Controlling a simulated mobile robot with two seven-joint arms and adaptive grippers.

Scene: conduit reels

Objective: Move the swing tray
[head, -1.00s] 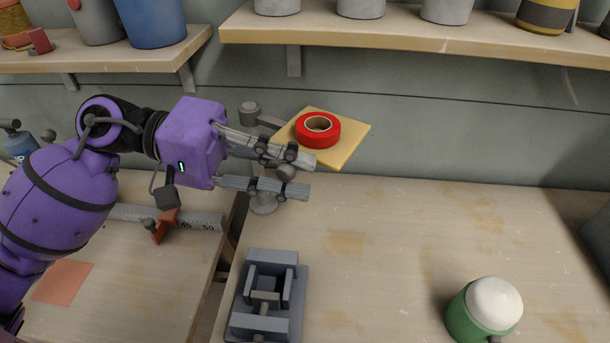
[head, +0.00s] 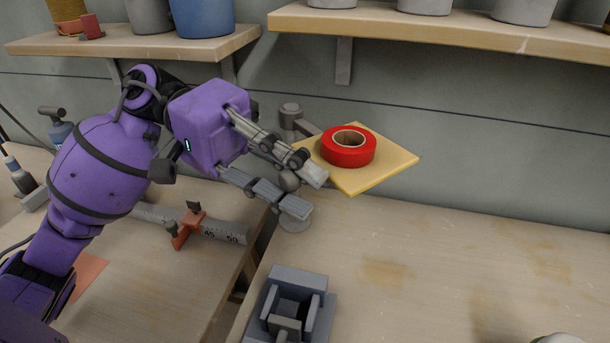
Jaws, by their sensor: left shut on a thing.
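The swing tray (head: 392,168) is a flat yellow board on a grey arm that joins a grey pivot post (head: 291,110) at the wall side. A red tape roll (head: 348,151) lies flat on it. My left gripper (head: 306,191) is beside the tray's left front edge, its two grey fingers shut around a rounded grey knob (head: 289,181) at the tray's underside. The fingers partly hide the knob and the tray's near left corner. My right gripper is out of view.
A grey vise (head: 290,308) stands on the bench in front of the tray. A ruler with an orange stop (head: 186,228) lies on the left bench. Shelves with pots (head: 205,17) hang above. The bench (head: 450,255) to the right is mostly clear.

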